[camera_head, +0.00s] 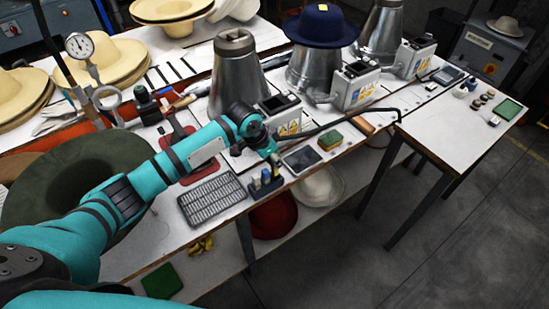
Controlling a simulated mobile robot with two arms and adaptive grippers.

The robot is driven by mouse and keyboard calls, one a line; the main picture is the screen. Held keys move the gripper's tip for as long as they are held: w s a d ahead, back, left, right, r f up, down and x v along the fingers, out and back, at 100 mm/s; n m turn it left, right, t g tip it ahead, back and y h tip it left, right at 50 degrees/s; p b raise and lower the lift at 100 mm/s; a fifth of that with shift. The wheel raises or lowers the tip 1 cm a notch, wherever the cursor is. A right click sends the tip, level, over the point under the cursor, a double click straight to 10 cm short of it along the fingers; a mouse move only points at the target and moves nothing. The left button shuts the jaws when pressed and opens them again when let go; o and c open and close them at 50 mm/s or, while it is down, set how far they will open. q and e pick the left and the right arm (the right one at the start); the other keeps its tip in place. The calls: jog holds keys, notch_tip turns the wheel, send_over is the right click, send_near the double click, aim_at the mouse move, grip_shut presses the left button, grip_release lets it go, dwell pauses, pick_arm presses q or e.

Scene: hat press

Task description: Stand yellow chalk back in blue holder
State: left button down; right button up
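The blue holder (266,189) stands near the front edge of the long table, with light chalk sticks upright in it. A small yellow piece, apparently the yellow chalk (276,171), is upright at the holder's right end, just below my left gripper. My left gripper (273,158) points down over the right part of the holder. Its fingers are small and dark here, so I cannot tell whether they touch or grip the yellow chalk, or whether the chalk's lower end is in the holder. My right gripper is not in view.
A grey grid mat (211,199) lies left of the holder and a dark tablet (300,159) lies to its right. Metal hat cones (237,80) stand behind.

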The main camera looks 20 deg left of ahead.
pick_arm(q)
jog(key=shift+f+b, duration=0.65)
jog(key=shift+f, duration=0.75)
dwell(0.4)
jog(key=c, duration=1.1)
grip_release()
jog(key=shift+p+v, duration=0.75)
jog(key=shift+p, duration=0.2)
jog(key=p+v, duration=0.6)
jog(key=shift+w+d+r+p, duration=0.15)
jog(key=shift+w+d+p, duration=0.15)
jog(key=shift+w+p, duration=0.1)
jog(key=shift+d, duration=0.1)
